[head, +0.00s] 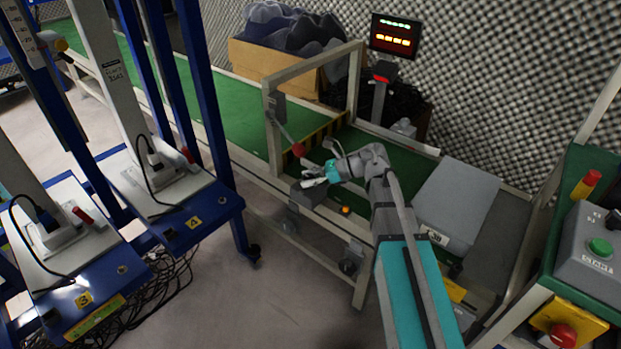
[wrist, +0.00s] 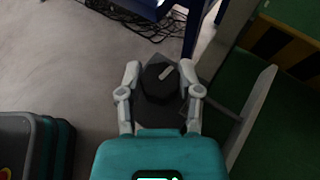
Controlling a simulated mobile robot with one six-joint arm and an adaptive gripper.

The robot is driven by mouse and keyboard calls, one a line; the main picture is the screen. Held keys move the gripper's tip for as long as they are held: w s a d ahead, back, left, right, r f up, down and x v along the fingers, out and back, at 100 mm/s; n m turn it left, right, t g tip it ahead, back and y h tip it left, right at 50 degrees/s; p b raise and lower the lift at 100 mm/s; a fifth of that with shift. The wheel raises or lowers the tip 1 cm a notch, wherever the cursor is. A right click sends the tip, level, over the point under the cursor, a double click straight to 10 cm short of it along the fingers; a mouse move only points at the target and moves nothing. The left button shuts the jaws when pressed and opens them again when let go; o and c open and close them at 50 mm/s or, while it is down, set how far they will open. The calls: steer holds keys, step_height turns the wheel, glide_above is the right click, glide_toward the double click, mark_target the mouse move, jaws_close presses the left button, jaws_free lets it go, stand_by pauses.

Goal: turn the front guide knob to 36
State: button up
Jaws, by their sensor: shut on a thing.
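The front guide knob (wrist: 158,88) is a dark round knob with a pale pointer mark, seen between the fingers in the wrist view. The pointer slants toward the upper right there. My gripper (wrist: 160,72) is shut on the knob, one finger on each side. In the head view my gripper (head: 312,182) is at a dark grey housing (head: 306,196) on the near side of the conveyor, and I cannot make out the knob behind the fingers. No scale numbers around the knob are readable.
The green conveyor belt (head: 238,112) runs behind the housing, under a beige frame with a red-ended lever (head: 298,149). A display (head: 395,36) shows green and yellow rows, too small to read. Blue-framed stations (head: 190,212) stand left. Grey floor (head: 290,290) is clear in front.

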steer(key=shift+c, duration=1)
steer(key=shift+d, duration=0.25)
jaws_close()
steer(key=shift+s+a, duration=0.15)
steer(key=shift+a, duration=0.05)
steer(key=shift+s+a+m+t, duration=0.1)
steer(key=shift+m+t, duration=0.3)
steer(key=shift+t, duration=0.1)
steer(key=shift+m+t, duration=0.6)
steer(key=shift+t, duration=0.1)
steer(key=shift+s+m+t+h, duration=0.15)
steer(key=shift+m+t+h, duration=0.35)
steer(key=shift+m+t, duration=0.65)
steer(key=shift+m+t+h, duration=0.6)
steer(key=shift+m+t, duration=0.55)
steer(key=shift+t, duration=0.1)
steer(key=shift+w+m+t, duration=0.2)
steer(key=shift+m+t, duration=0.1)
